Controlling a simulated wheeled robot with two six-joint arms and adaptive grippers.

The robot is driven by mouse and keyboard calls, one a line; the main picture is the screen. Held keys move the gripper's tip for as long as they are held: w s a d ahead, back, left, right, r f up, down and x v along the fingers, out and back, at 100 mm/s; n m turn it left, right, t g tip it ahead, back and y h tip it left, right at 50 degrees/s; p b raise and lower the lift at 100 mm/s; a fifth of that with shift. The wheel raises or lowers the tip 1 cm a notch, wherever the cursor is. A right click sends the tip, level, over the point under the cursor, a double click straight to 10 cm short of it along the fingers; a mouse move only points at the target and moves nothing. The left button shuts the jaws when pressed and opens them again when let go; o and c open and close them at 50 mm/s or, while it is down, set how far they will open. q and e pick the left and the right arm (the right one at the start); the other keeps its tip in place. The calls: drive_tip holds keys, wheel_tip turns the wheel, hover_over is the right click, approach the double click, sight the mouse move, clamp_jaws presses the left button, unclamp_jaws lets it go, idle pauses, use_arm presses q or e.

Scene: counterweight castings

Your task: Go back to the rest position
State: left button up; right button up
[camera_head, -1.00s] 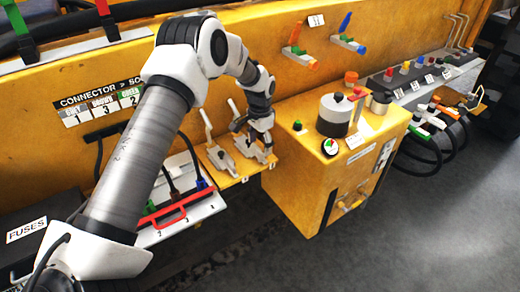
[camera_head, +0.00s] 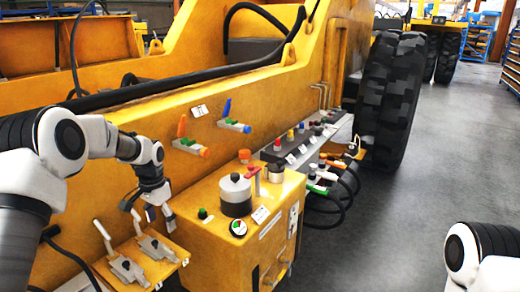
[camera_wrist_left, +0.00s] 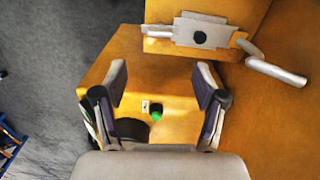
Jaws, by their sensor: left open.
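My left gripper (camera_head: 161,218) is open and empty in the head view, hanging fingers down just above and behind the small shelf with two toggle clamps. Its two dark-padded fingers stand wide apart in the left wrist view (camera_wrist_left: 161,82), with nothing between them. One toggle clamp (camera_head: 155,247) is close below the gripper; the other clamp (camera_head: 124,268) is nearer to me. One clamp also shows in the left wrist view (camera_wrist_left: 201,33), beyond the fingertips. A part of my right arm shows at the bottom right; its gripper is out of view.
A yellow control box (camera_head: 252,230) with a grey knob, a gauge and a red handle stands right of the clamps. Colored valve levers (camera_head: 235,125) are on the yellow machine wall behind. Hoses and a large tire (camera_head: 392,100) are farther right. The grey floor at right is clear.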

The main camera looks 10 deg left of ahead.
use_arm(q)
drive_tip(key=s+d+f+m+g, duration=0.1)
drive_tip(key=s+d+f+g, duration=0.25)
drive_tip(key=s+f, duration=0.65)
drive_tip(key=s+d+f+g, duration=0.2)
drive_tip(key=s+d+f, duration=0.3)
drive_tip(key=s+f, duration=0.55)
drive_tip(key=s+d+f+n+t, duration=0.1)
drive_tip(key=s+d+f+n, duration=0.15)
drive_tip(key=s, duration=0.75)
drive_tip(key=s+d+f+n+t, duration=0.1)
drive_tip(key=s+d+f, duration=0.3)
drive_tip(key=s, duration=0.7)
drive_tip(key=w+t, duration=0.1)
drive_tip(key=w+n+t, duration=0.1)
drive_tip(key=w+t, duration=0.1)
drive_tip(key=w, duration=0.1)
drive_tip(key=shift+a+r+n+t, duration=0.2)
drive_tip(key=shift+a+n+t, duration=0.05)
drive_tip(key=shift+a, duration=0.05)
